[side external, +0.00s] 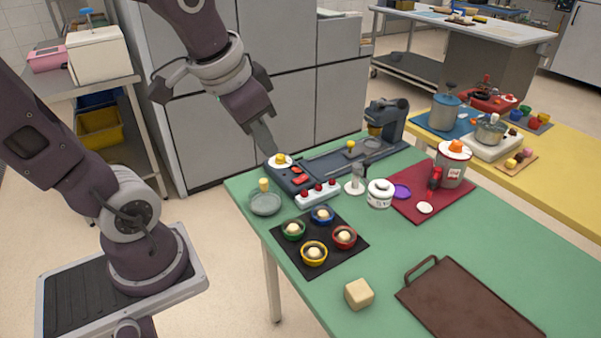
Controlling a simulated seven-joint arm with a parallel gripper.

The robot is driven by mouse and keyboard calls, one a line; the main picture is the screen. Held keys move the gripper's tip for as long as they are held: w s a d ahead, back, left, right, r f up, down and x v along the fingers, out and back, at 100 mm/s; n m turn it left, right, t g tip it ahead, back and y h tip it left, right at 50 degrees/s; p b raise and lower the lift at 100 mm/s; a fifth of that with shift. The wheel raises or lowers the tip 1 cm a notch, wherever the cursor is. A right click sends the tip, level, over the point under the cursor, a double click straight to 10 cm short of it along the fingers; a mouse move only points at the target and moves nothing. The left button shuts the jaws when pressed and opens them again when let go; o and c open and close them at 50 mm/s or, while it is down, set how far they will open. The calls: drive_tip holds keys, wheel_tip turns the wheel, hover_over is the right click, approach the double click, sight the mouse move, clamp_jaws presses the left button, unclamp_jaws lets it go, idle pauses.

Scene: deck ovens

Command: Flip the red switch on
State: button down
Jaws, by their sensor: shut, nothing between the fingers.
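A dark panel (284,184) sits at the far left corner of the green table. It carries two small red pieces, and the larger red piece (301,179) looks like the red switch; its position is too small to read. My gripper (268,150) is shut and empty. It points down just above the back left of the panel, close to a white disc with a yellow knob (280,159). I cannot tell whether the fingertips touch anything. The red pieces lie a little to the right of and below the fingertips in the picture.
A white strip with red buttons (318,194) lies in front of the panel. A grey dish (265,204) and a black mat with several coloured bowls (276,237) are near. A grey machine (394,121) stands behind right. The table's front middle is partly clear.

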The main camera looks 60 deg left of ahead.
sight(304, 176)
drive_tip(key=w+a+f, duration=0.6)
drive_tip(key=w+a, duration=0.1)
drive_tip(key=a, duration=0.3)
drive_tip(key=w+a+f+h, duration=0.1)
drive_tip(key=w+a+f, duration=0.5)
drive_tip(key=a, duration=0.3)
drive_tip(key=shift+w+a+f+g, duration=0.3)
drive_tip(key=shift+w+a, duration=0.1)
drive_tip(key=shift+w, duration=0.25)
drive_tip(key=x, duration=1.4)
drive_tip(key=shift+d, duration=0.3)
